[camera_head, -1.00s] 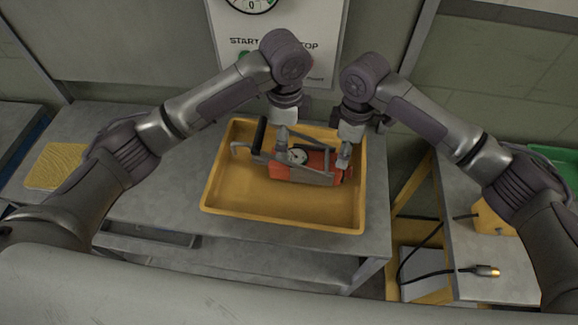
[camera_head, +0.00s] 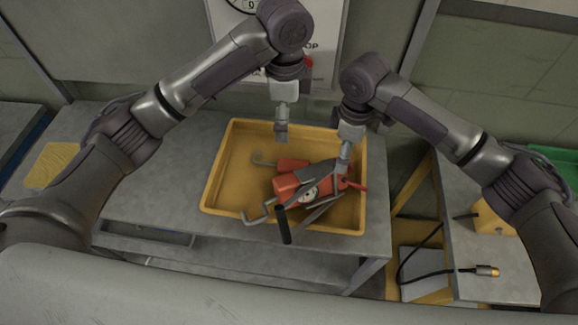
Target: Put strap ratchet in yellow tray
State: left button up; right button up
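The strap ratchet (camera_head: 289,187), with orange-red strap, grey metal frame and black handle, is at the right half of the yellow tray (camera_head: 225,190). It lies tilted, its black handle and a hook towards the tray's front edge. My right gripper (camera_head: 342,167) is at its right end and appears shut on it. Whether the ratchet rests fully on the tray floor is unclear. My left gripper (camera_head: 281,137) is above the tray's back part, apart from the ratchet and empty; its finger gap is not clear.
The tray stands on a grey table (camera_head: 150,190) against a panel with a dial. A yellow pad (camera_head: 54,165) lies at the table's left. A side bench (camera_head: 465,255) at the right holds a cable and a yellow object. The tray's left half is clear.

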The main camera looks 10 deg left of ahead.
notch_tip(320, 180, up, 12)
jog(key=shift+w, duration=0.4)
dwell(0.3)
jog(key=shift+d, duration=0.1)
dwell(0.3)
